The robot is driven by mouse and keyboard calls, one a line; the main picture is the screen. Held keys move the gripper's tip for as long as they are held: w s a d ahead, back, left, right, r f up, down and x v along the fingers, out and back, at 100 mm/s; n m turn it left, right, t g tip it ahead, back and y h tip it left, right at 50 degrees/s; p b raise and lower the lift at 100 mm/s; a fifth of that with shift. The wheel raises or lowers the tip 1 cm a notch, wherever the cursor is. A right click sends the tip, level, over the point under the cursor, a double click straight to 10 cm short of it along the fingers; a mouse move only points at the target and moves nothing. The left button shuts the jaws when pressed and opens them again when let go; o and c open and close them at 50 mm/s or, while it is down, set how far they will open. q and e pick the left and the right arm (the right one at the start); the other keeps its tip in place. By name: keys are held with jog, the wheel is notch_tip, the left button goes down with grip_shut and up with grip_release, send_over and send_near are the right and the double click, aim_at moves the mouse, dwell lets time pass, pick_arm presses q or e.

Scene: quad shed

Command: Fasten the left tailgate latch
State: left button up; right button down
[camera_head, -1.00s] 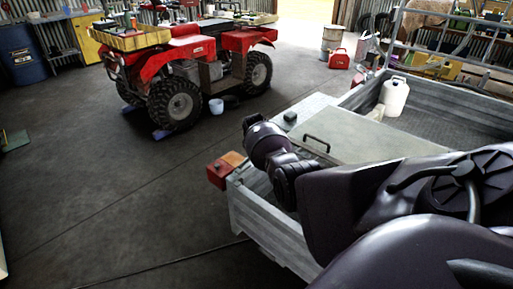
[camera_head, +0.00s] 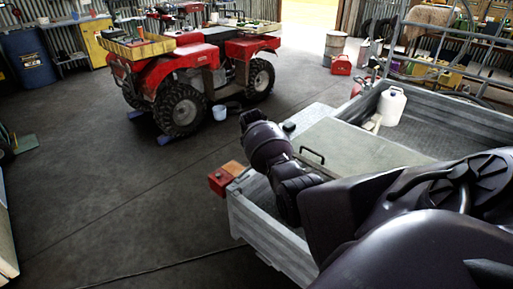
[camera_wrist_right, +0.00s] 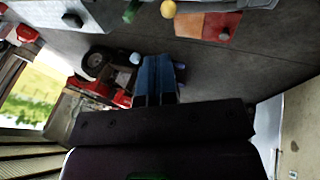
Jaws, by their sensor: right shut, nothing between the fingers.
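The grey trailer (camera_head: 268,226) stands at the right of the head view, with a red and orange tail light (camera_head: 225,178) at its near left corner. The light also shows at the top of the right wrist view (camera_wrist_right: 208,26). Beside it there are a yellow ball (camera_wrist_right: 168,9) and a green piece (camera_wrist_right: 131,11); I cannot tell whether they belong to the latch. The latch is not clear in the head view. My right gripper (camera_wrist_right: 161,64) is shut and empty, its blue fingers apart from the trailer parts. My right arm hides part of the trailer. My left gripper is not in view.
A grey lidded box (camera_head: 345,146) and a white jug (camera_head: 391,106) are on the trailer. The floor left of the trailer is clear.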

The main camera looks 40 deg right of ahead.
jog(key=shift+v, duration=1.25)
jog(key=shift+d, duration=0.1)
